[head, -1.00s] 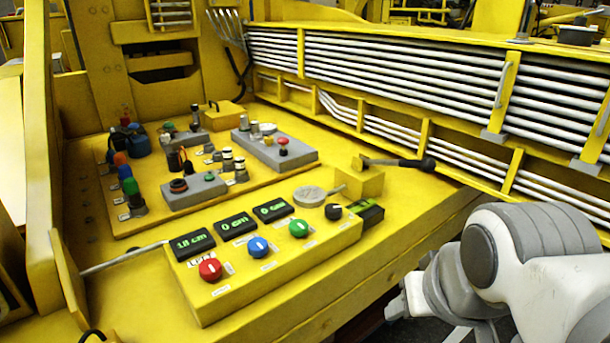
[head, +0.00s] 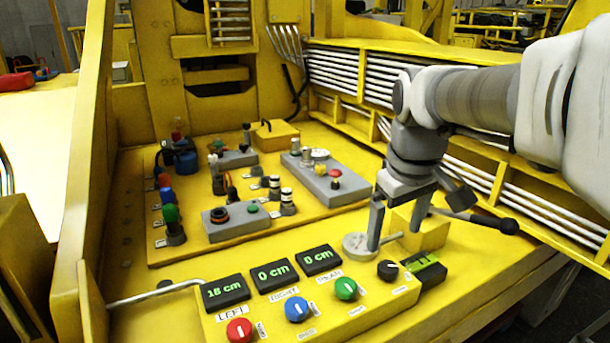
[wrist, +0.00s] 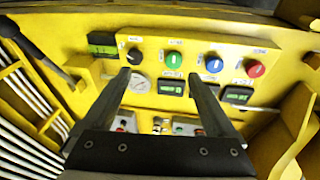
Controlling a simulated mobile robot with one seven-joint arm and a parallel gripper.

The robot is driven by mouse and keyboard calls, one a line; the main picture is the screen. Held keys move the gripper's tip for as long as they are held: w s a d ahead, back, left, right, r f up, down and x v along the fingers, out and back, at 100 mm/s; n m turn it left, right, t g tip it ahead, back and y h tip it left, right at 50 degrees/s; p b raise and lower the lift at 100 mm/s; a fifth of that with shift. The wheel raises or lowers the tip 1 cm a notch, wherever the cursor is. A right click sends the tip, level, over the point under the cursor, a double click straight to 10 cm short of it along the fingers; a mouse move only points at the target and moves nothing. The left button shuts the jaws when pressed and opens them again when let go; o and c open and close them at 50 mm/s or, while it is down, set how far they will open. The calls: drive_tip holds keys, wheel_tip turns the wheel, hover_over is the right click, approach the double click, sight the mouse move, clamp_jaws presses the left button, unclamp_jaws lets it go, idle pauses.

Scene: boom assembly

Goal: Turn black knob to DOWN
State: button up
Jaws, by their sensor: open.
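The black knob (head: 387,270) is at the right end of the yellow control box's (head: 318,322) row of knobs. A small light mark shows on it, but I cannot tell which way it is set. In the wrist view the black knob (wrist: 135,56) lies just beyond the left fingertip. My gripper (head: 395,238) is open and empty, fingers pointing down, above and behind the black knob near the round grey gauge (head: 357,246). It does not appear to touch the knob. In the wrist view my gripper (wrist: 158,76) spans wide.
Red (head: 239,330), blue (head: 297,309) and green (head: 346,289) knobs share the box, with displays reading 18, 0 and 0 cm. A small green-lit display (head: 427,270) sits right of the black knob. A black-handled lever (head: 490,222) stands behind it.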

drive_tip(key=w+d+n+g, duration=0.1)
drive_tip(key=w+d+n, duration=0.1)
drive_tip(key=w, duration=0.6)
drive_tip(key=n+g+p, duration=0.2)
approach(388, 266)
drive_tip(key=shift+y, duration=0.3)
drive_tip(key=f, duration=0.3)
drive_tip(key=f+b, duration=0.1)
drive_tip(key=f, duration=0.5)
drive_tip(key=shift+s+d+b, duration=0.1)
drive_tip(key=shift+d+b, duration=0.15)
drive_tip(key=shift+b, duration=0.05)
drive_tip(key=c, duration=1.4)
drive_tip(key=shift+o, duration=0.2)
